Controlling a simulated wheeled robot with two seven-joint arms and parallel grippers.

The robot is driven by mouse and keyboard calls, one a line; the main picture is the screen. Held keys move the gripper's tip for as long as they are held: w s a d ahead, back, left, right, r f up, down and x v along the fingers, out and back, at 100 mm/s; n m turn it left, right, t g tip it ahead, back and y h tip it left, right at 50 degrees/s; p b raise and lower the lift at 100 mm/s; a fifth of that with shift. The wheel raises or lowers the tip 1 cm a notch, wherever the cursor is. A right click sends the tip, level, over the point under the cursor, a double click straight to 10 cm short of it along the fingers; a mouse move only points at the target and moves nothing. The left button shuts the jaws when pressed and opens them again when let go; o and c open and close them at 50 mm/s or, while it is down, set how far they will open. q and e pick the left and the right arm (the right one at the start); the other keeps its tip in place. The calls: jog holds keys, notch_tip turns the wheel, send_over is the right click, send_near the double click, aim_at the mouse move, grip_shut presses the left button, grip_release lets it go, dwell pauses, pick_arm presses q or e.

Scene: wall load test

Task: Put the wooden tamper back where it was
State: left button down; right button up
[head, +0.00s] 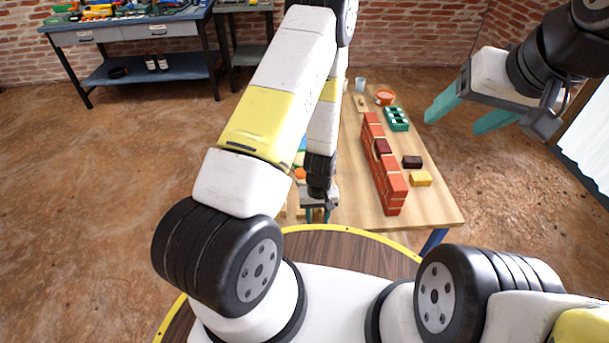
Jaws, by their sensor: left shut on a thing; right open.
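My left gripper (317,214) points down at the near left part of the wooden table (437,205), its teal fingers close together. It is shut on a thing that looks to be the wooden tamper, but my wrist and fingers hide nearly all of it. I cannot tell whether it touches the table. My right gripper (458,116) is open and empty, high to the right of the table, with its teal fingers well apart.
A red brick wall (392,187) with a dark brick in it runs along the table. Right of it are a dark brick (412,162), a yellow brick (421,179) and a green crate (396,119). An orange bowl (385,97) and a pale cup (360,84) stand at the far end.

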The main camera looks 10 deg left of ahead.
pick_arm(q)
jog(key=w+a, duration=0.2)
jog(key=w, duration=0.1)
jog(key=w+a, duration=0.2)
jog(key=w, duration=0.2)
jog(key=w+a+f, duration=0.1)
jog(key=w+a, duration=0.2)
jog(key=w, duration=0.1)
jog(key=shift+w+f, duration=0.1)
jog(key=shift+w, duration=0.05)
jog(key=shift+w+a+f, duration=0.1)
jog(key=shift+w+f, duration=0.05)
jog(key=shift+f, duration=0.75)
jog(key=shift+w+a+f, duration=0.1)
jog(key=shift+f, duration=0.75)
jog(key=shift+f, duration=0.2)
jog(key=c, duration=0.9)
grip_release()
jog(key=shift+o, duration=0.2)
jog(key=shift+r, duration=0.1)
